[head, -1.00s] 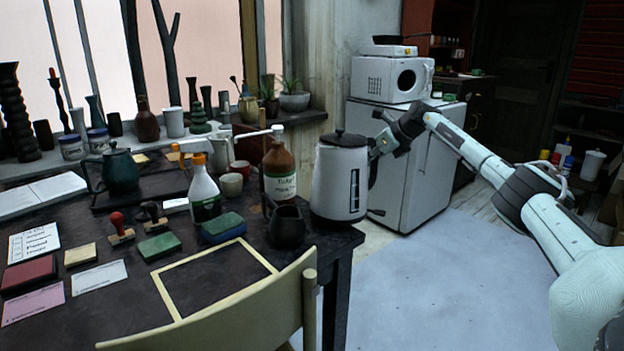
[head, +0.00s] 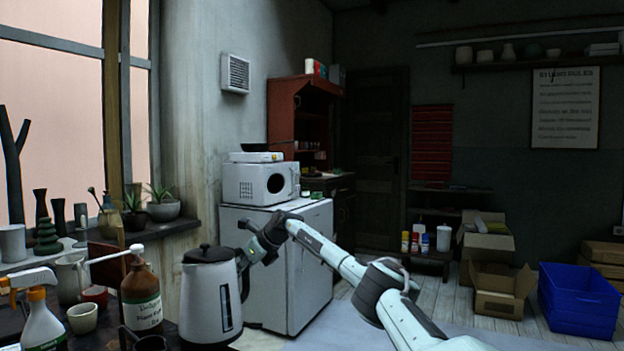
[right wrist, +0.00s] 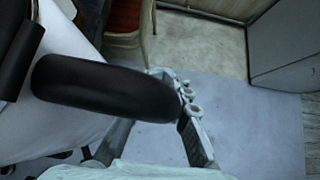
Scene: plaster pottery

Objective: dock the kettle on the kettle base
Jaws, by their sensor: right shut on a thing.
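The kettle (head: 208,298) is white with a black lid and a dark gauge strip. It is upright at the right end of the dark table in the head view; I cannot tell whether it touches the tabletop. My right gripper (head: 247,262) is shut on its handle, on the kettle's right side. In the right wrist view the black handle (right wrist: 100,88) crosses in front of the white kettle body (right wrist: 75,118), beside the gripper (right wrist: 188,122). I cannot make out a kettle base. My left gripper is not in view.
A brown bottle (head: 142,298), a spray bottle (head: 42,322) and a cup (head: 82,318) stand left of the kettle. A white fridge (head: 305,270) with a microwave (head: 262,183) is behind it. Cardboard boxes (head: 500,290) and a blue crate (head: 578,300) sit on the floor at right.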

